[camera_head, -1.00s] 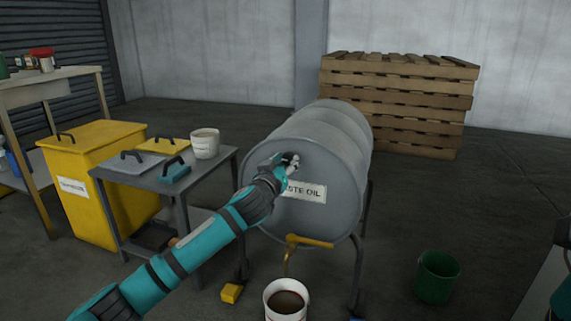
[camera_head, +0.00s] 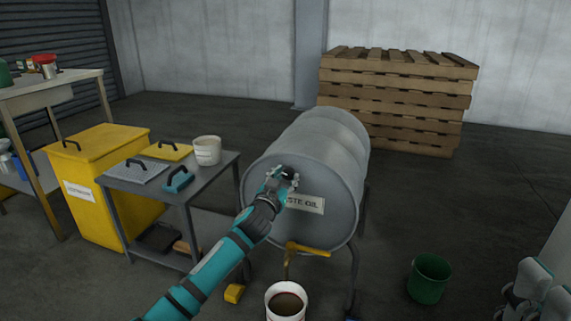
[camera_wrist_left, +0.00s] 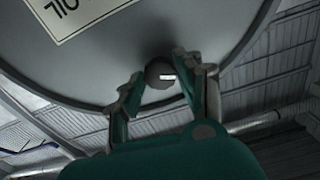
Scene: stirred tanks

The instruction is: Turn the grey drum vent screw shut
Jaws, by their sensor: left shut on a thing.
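The grey drum (camera_head: 325,150) lies on its side on a stand, its round end with the "WASTE OIL" label (camera_head: 305,204) facing me. The vent screw (camera_wrist_left: 160,75) is a dark round knob with a white mark, high on that end. My left gripper (camera_head: 285,180) is at the drum end. In the left wrist view its fingers (camera_wrist_left: 168,88) are on both sides of the knob, shut on it. In the head view the gripper partly hides the knob. Part of my right arm, apparently its gripper (camera_head: 530,290), shows at the lower right; its opening is unclear.
A brass tap (camera_head: 300,249) sits below the label, above a white bucket (camera_head: 286,302) of dark liquid. A grey cart (camera_head: 190,190) and yellow bin (camera_head: 100,190) stand left. A green bucket (camera_head: 429,279) stands right on open floor. Pallets (camera_head: 400,100) are behind.

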